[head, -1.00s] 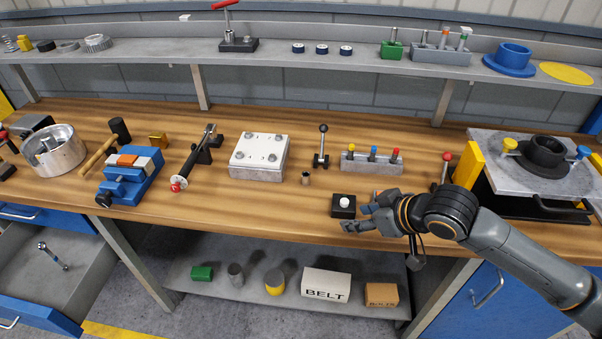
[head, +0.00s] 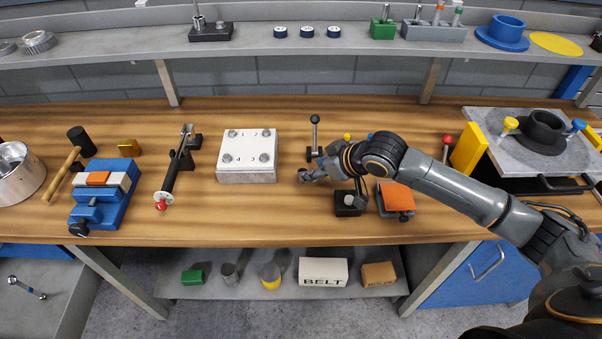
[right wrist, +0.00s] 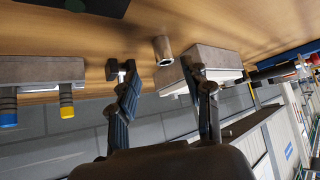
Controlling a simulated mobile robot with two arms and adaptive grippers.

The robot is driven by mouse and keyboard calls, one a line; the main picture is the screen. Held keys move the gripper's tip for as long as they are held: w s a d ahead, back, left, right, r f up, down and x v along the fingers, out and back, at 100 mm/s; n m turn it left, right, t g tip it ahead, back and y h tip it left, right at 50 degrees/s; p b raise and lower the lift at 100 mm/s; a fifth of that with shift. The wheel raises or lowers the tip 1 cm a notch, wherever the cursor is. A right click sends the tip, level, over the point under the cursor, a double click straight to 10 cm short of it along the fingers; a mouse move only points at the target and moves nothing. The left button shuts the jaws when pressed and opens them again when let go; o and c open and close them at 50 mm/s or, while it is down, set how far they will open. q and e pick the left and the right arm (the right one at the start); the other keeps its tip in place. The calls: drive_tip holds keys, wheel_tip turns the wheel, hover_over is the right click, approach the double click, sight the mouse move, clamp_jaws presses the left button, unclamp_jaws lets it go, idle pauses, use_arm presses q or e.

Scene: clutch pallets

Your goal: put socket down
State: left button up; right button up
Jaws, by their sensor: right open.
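The socket (right wrist: 162,50) is a small metal cylinder standing on the wooden bench, which appears upside down in the right wrist view. My right gripper (right wrist: 168,78) is open and empty, and the socket shows between its two spread fingers, apart from both as far as I can see. In the head view my right gripper (head: 306,175) is low over the bench, right of the white-topped plate block (head: 247,172). The hand hides the socket there. My left gripper is out of view.
A black lever (head: 314,140) stands just behind the hand. The bench front before the plate block is clear.

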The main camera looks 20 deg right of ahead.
drive_tip(key=shift+a+p+x, duration=0.15)
drive_tip(key=shift+p+x, duration=0.25)
drive_tip(key=shift+x, duration=0.95)
drive_tip(key=shift+a+p+x, duration=0.15)
drive_tip(key=shift+p+x, duration=0.2)
drive_tip(key=shift+x, duration=1)
drive_tip(key=shift+s, duration=0.15)
drive_tip(key=shift+r, duration=0.1)
drive_tip(key=shift+s+d, duration=0.1)
drive_tip(key=c, duration=0.3)
clamp_jaws()
